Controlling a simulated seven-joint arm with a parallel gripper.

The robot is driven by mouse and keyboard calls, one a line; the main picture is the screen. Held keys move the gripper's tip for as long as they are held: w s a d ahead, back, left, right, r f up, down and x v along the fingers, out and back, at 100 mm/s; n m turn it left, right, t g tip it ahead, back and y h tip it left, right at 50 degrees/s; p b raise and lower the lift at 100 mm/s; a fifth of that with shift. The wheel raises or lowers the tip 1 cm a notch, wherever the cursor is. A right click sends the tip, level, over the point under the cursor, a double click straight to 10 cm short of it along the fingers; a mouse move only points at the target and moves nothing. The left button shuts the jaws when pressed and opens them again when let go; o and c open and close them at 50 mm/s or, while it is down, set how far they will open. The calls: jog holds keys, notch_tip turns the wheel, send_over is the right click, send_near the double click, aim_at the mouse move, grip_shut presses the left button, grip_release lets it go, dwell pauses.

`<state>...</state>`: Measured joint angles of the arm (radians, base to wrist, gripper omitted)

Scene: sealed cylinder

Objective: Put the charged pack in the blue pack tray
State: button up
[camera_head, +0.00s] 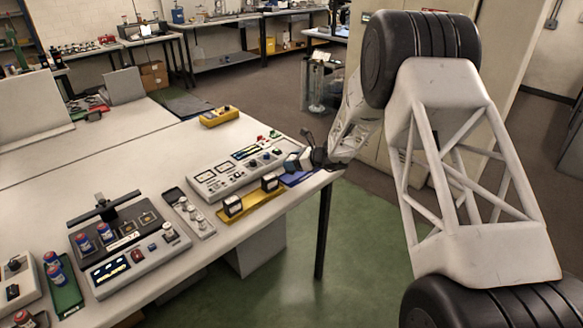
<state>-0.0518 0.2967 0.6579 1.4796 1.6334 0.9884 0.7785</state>
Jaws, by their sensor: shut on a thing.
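My gripper (306,158) is at the right end of the bench, shut on a pack (291,163) with a pale face and dark sides. The blue pack tray (299,178) lies by the bench's right corner. Only part of it shows below the gripper and the held pack. The held pack is over or at the tray's far left side; I cannot tell if it touches the tray. Two similar packs, one (232,206) at the left and one (269,182) at the right, sit on a yellow tray (250,208). I cannot read any charge mark on the packs.
A grey instrument panel (222,180) stands just behind the yellow tray. A grey strip with round parts (188,213) and a console (138,262) are further left. A yellow box (219,117) is at the back.

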jog(key=shift+w+a, duration=0.15)
jog(key=shift+w, duration=0.55)
jog(key=shift+f, duration=0.1)
jog(key=shift+f, duration=1.7)
jog(key=shift+f, duration=0.1)
jog(key=o, duration=1.1)
jog(key=shift+o, duration=0.2)
jog(key=shift+s+d+r, duration=0.15)
jog(key=shift+d+r, duration=0.15)
jog(key=shift+d, duration=0.1)
jog(key=v, duration=1.1)
